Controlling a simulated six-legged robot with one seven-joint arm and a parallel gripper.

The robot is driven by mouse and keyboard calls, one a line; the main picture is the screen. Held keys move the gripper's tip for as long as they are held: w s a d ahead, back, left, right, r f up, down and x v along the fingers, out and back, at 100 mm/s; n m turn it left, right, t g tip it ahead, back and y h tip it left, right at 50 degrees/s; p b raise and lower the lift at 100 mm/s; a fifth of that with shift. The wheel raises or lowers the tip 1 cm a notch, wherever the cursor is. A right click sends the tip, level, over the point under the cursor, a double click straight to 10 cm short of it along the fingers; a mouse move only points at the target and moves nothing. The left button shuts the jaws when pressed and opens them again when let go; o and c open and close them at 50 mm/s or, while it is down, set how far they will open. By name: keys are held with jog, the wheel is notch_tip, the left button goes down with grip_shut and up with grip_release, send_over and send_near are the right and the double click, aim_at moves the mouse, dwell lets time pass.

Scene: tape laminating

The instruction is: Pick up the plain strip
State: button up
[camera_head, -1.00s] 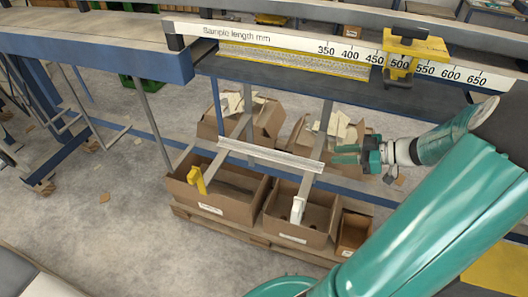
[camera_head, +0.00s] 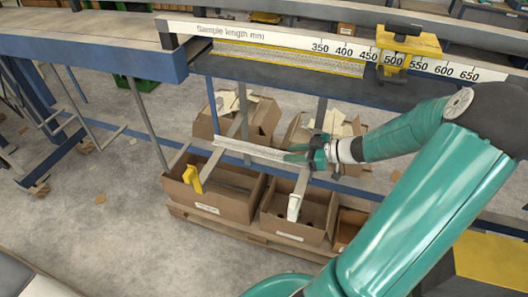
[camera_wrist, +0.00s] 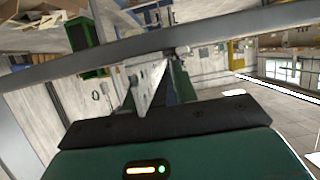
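The plain strip (camera_head: 240,147) is a long, narrow, pale strip lying across two support arms below the machine. My gripper (camera_head: 297,153) is at its right end in the head view, with green fingers reaching over that end. In the wrist view the pale strip (camera_wrist: 148,88) runs away between the two fingers (camera_wrist: 152,98), which stand apart on either side of it. Whether either finger touches it is hard to tell. The strip's right end is partly hidden by the fingers.
A yellow clip (camera_head: 192,178) and a white clip (camera_head: 294,207) are on the support arms. Open cardboard boxes (camera_head: 225,204) stand below on a pallet. Above is the machine's length scale (camera_head: 345,50) with a yellow slider (camera_head: 408,40).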

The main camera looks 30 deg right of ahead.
jog(key=shift+c, duration=0.5)
grip_shut()
